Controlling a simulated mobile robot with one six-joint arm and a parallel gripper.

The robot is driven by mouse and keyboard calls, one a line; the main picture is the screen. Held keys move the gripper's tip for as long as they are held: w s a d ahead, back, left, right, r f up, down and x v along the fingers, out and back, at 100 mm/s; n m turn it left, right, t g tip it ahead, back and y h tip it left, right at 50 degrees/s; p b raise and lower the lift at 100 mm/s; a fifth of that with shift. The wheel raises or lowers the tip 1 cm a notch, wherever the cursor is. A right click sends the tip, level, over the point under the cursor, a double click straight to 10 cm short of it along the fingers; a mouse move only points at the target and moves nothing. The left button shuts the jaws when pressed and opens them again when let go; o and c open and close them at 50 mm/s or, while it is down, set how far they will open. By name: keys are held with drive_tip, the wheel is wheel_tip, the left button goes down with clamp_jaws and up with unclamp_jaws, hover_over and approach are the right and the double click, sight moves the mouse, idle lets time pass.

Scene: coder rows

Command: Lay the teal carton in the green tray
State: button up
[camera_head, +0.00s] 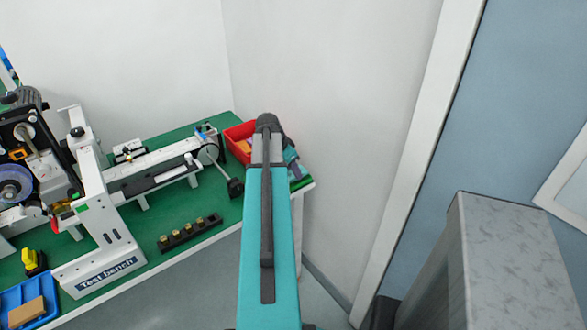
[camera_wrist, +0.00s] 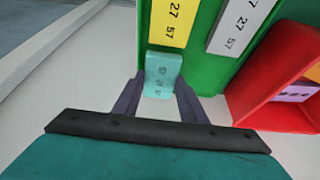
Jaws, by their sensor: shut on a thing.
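The teal carton (camera_wrist: 163,74) shows in the wrist view as a small block with dark marks on its face. My gripper (camera_wrist: 161,80) is shut on it, with one dark finger on each side. The green tray (camera_wrist: 211,75) is just beyond and around the carton in the picture; a yellow carton (camera_wrist: 169,20) and a grey-white carton (camera_wrist: 238,24) lie in it. The teal carton overlaps the tray's near part in view; I cannot tell whether it touches the tray. In the head view my own arm hides the carton and most of the tray.
A red tray (camera_wrist: 258,102) with orange and purple items stands close to the right of the green tray. In the head view a test bench machine (camera_head: 105,230), a black rack (camera_head: 188,236) and a blue tray (camera_head: 15,301) occupy the table's left. Walls stand behind.

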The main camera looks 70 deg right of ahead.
drive_tip(key=shift+f+b, duration=0.35)
drive_tip(key=shift+f, duration=0.25)
drive_tip(key=o, duration=1.1)
drive_tip(key=shift+a, duration=0.1)
drive_tip(key=shift+s+r, duration=0.1)
drive_tip(key=shift+r+p, duration=0.55)
drive_tip(key=shift+r, duration=0.1)
drive_tip(key=shift+w+a+r+b, duration=0.25)
drive_tip(key=shift+r+b, duration=0.1)
drive_tip(key=shift+r, duration=0.3)
drive_tip(key=b+v, duration=0.1)
drive_tip(key=v, duration=0.9)
